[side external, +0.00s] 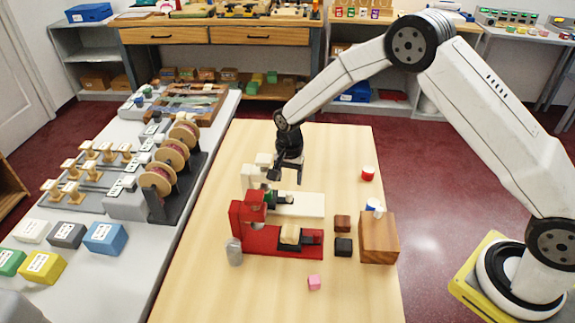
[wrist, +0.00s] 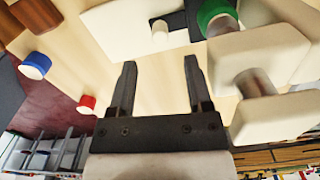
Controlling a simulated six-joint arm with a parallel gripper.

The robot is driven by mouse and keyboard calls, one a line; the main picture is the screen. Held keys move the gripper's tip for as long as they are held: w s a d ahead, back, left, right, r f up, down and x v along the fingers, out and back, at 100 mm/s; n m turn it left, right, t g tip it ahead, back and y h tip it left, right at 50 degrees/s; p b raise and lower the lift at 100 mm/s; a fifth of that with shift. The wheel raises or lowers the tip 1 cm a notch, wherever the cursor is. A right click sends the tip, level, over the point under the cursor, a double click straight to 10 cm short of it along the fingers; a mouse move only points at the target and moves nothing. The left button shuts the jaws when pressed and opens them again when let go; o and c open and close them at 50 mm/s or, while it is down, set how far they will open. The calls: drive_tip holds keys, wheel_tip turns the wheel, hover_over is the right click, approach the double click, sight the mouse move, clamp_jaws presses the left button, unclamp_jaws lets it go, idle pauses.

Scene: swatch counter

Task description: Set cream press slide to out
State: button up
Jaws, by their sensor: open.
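The cream press (side external: 310,206) stands on the wooden table behind the red press (side external: 233,228), its base reaching right. In the wrist view its cream head (wrist: 262,52) fills the upper right, with a metal post below it. A dark channel (wrist: 181,30) runs along its base, with a cream knob (wrist: 159,29) in it and a green round piece (wrist: 216,14) beside the head. My gripper (side external: 286,181) is above the cream press, pointing down. In the wrist view its two fingers (wrist: 160,75) are apart with nothing between them. Whether it touches the press cannot be told.
The red press has a tan block (side external: 291,234) on its slide. The table's near end is mostly clear.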

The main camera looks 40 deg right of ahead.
sight(289, 194)
drive_tip(key=shift+f, duration=3.1)
clamp_jaws()
